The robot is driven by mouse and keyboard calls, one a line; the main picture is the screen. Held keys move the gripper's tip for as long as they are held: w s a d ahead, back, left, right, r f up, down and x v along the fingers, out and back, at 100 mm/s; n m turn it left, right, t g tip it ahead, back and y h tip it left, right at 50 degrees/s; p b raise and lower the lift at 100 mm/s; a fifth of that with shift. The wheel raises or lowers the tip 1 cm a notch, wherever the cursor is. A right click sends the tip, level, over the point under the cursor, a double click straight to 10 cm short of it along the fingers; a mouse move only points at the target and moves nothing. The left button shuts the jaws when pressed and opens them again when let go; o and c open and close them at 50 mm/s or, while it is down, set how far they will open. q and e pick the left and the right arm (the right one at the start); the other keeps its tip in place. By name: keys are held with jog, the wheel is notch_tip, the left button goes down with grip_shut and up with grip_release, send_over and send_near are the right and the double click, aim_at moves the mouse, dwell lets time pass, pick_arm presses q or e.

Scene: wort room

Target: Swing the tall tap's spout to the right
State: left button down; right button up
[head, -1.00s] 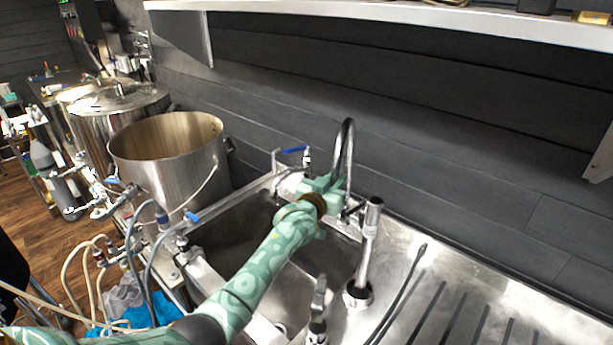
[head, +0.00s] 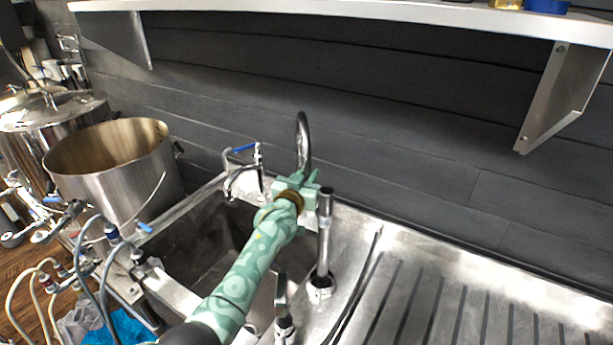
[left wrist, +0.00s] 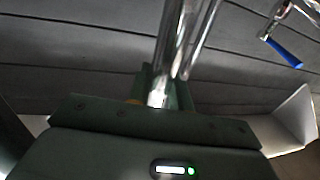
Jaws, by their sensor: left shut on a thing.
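The tall tap (head: 303,140) is a chrome gooseneck rising at the back of the sink (head: 185,245), against the dark wall. My left gripper (head: 299,186) is at its tube, below the curved top, and hides the lower part. In the left wrist view, chrome tubing (left wrist: 178,50) runs down between the jaws of my left gripper (left wrist: 160,100), which is shut on it. The spout's outlet end is hidden behind the gripper. My right gripper is not in view.
A lower tap with a blue lever (head: 245,150) stands left of the tall tap. An upright metal pipe (head: 324,240) stands close to the right of my gripper. The ribbed drainboard (head: 440,310) is mostly clear. A shelf (head: 350,14) runs above; a large open pot (head: 115,170) stands left.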

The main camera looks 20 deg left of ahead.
pick_arm(q)
jog(key=c, duration=1.3)
grip_release()
